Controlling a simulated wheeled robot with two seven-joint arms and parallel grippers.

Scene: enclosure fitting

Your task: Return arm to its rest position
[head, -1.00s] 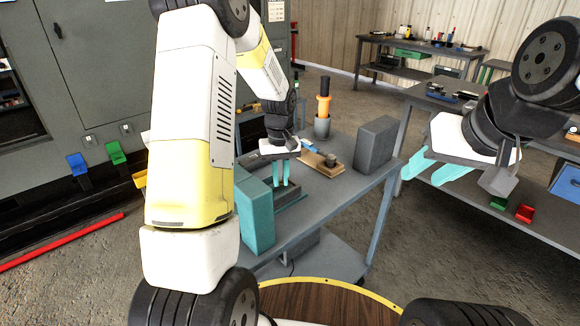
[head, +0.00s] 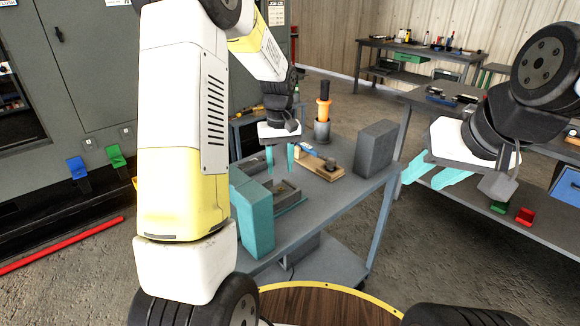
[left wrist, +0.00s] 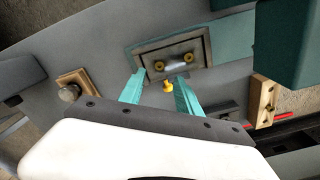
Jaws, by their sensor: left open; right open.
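My left gripper (head: 280,162) is open above the grey cart, with its two teal fingers pointing down and nothing between them. In the left wrist view the left gripper (left wrist: 155,98) also shows open. Beyond its fingertips lies a grey enclosure tray (left wrist: 172,57) with two round brass-coloured parts inside; the tray also shows in the head view (head: 284,198). A small yellow piece (left wrist: 168,86) lies on the cart top close to the tray's edge. My right gripper (head: 425,178) is open and empty at the right, in the air clear of the cart.
The cart (head: 330,200) also carries a teal block (head: 252,215), a grey block (head: 377,147), a wooden board (head: 322,168) with a dark knob, and an orange-handled tool (head: 324,100) in a grey cup. A red bar (head: 60,246) lies on the floor at left.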

